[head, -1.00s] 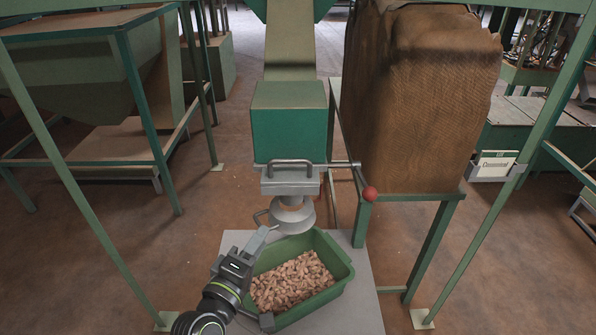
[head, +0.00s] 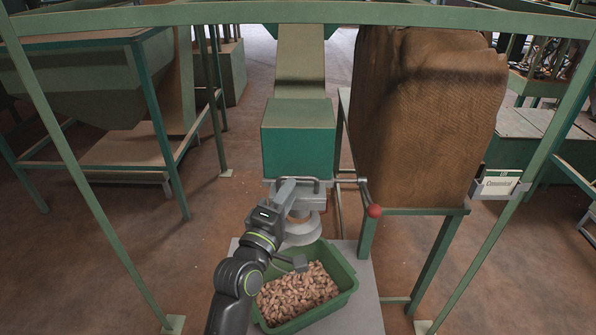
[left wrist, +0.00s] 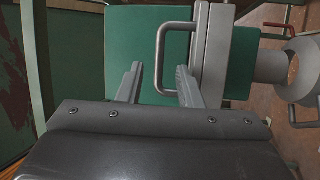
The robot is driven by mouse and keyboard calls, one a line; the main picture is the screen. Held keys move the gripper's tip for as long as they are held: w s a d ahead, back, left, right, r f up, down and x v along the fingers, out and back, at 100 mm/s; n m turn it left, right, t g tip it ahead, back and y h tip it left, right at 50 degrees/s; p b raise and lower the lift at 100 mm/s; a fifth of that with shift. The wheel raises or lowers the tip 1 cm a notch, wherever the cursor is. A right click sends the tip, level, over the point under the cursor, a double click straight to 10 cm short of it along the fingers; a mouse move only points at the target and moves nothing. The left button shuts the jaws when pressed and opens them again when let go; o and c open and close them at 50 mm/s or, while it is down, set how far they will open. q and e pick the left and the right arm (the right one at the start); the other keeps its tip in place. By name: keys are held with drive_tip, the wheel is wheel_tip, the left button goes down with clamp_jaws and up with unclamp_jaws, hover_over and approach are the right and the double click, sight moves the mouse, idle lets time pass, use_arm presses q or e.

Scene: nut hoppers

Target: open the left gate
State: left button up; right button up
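One gate shows, a grey metal slide gate (head: 328,198) under the green hopper box (head: 298,140), with a U-shaped bar handle (head: 318,181) on its front. In the left wrist view the handle (left wrist: 161,55) lies across the gap between the fingers of my left gripper (left wrist: 160,70), one finger to each side. The fingers are apart and not closed on the bar. In the head view my left gripper (head: 287,190) is in front of the handle and hides part of it. My right gripper is not in view.
A green bin of nuts (head: 342,272) stands below the round spout (head: 303,232) on a grey surface. A brown sack (head: 425,120) stands on the right. Green frame posts flank the area.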

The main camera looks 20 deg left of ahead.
sight(298, 178)
use_arm(q)
drive_tip(key=p+x, duration=0.1)
drive_tip(key=x, duration=0.4)
drive_tip(key=shift+w+r, duration=0.1)
drive_tip(key=shift+w, duration=0.25)
clamp_jaws()
